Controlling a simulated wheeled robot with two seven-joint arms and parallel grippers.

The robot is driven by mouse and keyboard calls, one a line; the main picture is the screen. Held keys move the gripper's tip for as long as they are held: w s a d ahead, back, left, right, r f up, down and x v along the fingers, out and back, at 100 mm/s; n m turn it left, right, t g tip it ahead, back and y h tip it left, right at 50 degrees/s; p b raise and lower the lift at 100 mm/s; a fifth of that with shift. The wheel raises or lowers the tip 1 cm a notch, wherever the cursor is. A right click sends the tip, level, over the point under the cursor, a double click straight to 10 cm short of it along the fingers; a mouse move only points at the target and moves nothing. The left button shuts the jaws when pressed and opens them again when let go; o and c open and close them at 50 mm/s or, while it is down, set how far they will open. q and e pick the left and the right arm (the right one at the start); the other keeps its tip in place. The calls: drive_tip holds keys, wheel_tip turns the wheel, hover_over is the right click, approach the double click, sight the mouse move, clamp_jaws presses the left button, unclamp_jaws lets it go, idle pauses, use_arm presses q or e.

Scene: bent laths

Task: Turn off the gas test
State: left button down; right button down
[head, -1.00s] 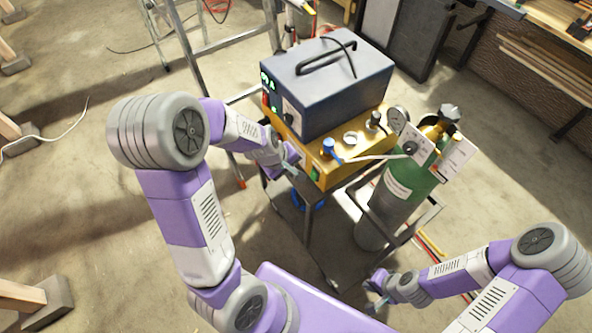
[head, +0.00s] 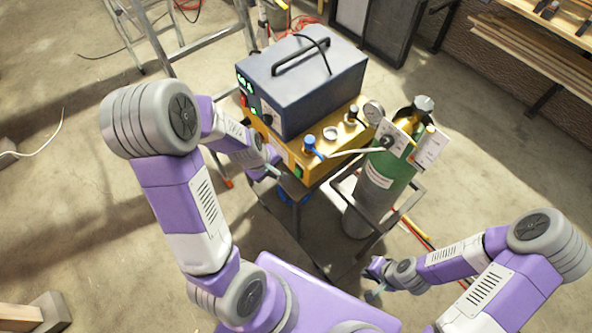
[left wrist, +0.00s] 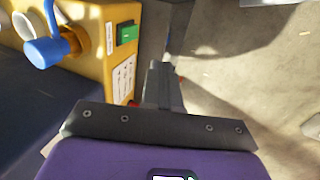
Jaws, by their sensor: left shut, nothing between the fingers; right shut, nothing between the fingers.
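A yellow unit (head: 330,148) with a blue lever or knob (head: 310,143) and a green switch (head: 299,171) sits under a dark blue box (head: 303,82) on a cart. In the left wrist view the green switch (left wrist: 127,33) is beside a white label, with the blue lever (left wrist: 45,45) to its left. My left gripper (head: 275,171) is shut and empty, close to the unit's front; in the left wrist view its fingers (left wrist: 163,72) are right of the switch, apart from it in the picture. My right gripper (head: 374,294) is shut and empty, low at the right.
A green gas cylinder (head: 382,185) with a pressure gauge (head: 373,111) and white tags stands in the cart frame, joined by a pale hose (head: 350,152). A ladder (head: 170,45) stands behind on the left. Open concrete floor lies on the left.

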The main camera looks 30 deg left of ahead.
sight(298, 172)
use_arm(q)
drive_tip(key=shift+s, duration=0.15)
use_arm(e)
drive_tip(key=shift+s, duration=0.1)
